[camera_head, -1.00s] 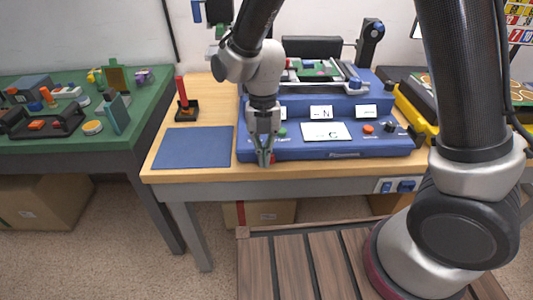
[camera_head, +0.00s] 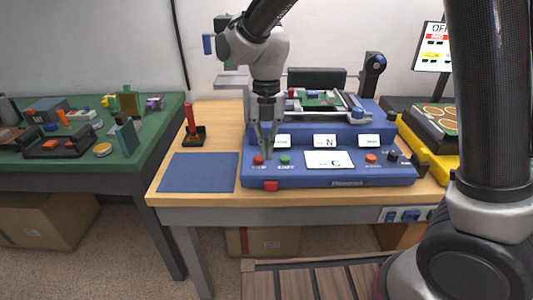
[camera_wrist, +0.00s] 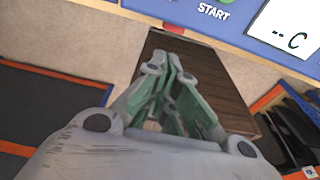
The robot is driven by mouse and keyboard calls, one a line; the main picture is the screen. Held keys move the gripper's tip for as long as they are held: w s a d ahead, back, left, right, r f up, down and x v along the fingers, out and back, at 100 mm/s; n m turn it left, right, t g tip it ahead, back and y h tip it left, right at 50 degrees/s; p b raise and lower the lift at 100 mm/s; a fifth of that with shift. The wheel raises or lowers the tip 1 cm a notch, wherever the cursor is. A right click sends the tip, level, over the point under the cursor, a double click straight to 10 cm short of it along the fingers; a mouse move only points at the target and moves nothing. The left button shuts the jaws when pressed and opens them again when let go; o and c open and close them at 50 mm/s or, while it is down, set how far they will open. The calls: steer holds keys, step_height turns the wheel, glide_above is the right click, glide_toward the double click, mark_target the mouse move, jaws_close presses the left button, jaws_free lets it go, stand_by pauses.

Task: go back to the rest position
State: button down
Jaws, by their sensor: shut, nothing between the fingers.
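My gripper (camera_head: 268,148) is shut and empty. In the head view it points down in front of the blue station (camera_head: 330,174), over its red and green buttons at the left of the front panel. In the wrist view my gripper's fingertips (camera_wrist: 172,62) are together, with the station's front edge and the START label (camera_wrist: 214,11) beyond them. I cannot tell the exact gap between fingertips and panel.
A blue mat (camera_head: 198,172) and a red-handled tool in a black holder (camera_head: 193,130) are on the wooden table left of the station. A green table (camera_head: 150,112) with several parts stands at the left. A yellow-edged case (camera_head: 420,147) stands at the right.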

steer(key=s+d+r+m+t, duration=0.2)
steer(key=s+d+r+m, duration=0.2)
steer(key=d+m, duration=0.7)
steer(key=s+d+r+m+t, duration=0.2)
steer(key=s+d+r+m, duration=0.3)
steer(key=d+m, duration=0.6)
steer(key=s+d+r+m+t, duration=0.2)
steer(key=s+d+r+m, duration=0.3)
steer(key=d+m, duration=0.6)
steer(key=m, duration=0.2)
steer(key=shift+s+d+r+m, duration=0.15)
steer(key=shift+s+m, duration=0.15)
steer(key=shift+s, duration=0.1)
